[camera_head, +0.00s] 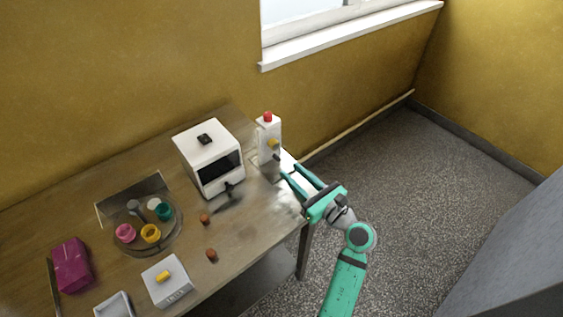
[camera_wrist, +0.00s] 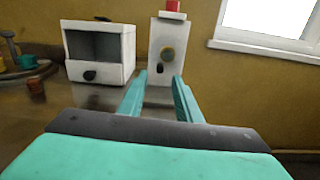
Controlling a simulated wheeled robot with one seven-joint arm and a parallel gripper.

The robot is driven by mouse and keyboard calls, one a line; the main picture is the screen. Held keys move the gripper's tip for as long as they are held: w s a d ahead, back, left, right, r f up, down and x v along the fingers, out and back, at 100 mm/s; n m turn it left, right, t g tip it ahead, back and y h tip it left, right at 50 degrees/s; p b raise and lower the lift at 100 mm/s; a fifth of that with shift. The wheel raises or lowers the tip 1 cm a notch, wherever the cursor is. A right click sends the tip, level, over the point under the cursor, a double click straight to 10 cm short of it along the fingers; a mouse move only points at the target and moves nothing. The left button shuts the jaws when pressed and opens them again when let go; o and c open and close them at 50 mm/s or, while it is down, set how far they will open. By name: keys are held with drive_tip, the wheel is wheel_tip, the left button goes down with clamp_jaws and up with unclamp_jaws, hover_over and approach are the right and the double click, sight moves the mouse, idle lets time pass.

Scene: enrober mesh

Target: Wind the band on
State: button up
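A white box-shaped machine (camera_head: 208,146) with a dark front opening stands at the back of the table. It has a black knob (camera_head: 228,187) low on its front and a small dark piece on top. To its right stands a narrow white control post (camera_head: 264,147) with a red button (camera_head: 267,117) on top, a yellow knob (camera_head: 273,142) and a small dark knob (camera_wrist: 160,69) below it. My gripper (camera_head: 289,168) is open and empty, its fingers pointing at the post's lower front; it also shows in the wrist view (camera_wrist: 160,80). I cannot make out a band clearly.
A round tray (camera_head: 125,243) holds several coloured cups. Two small brown pieces (camera_head: 204,219) lie nearby. The table's right edge is under my gripper.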

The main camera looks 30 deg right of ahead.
sight(279, 160)
drive_tip(key=shift+w+a, duration=0.15)
drive_tip(key=shift+w, duration=1.45)
drive_tip(key=shift+w+a, duration=0.15)
drive_tip(key=shift+w, duration=1.4)
clamp_jaws()
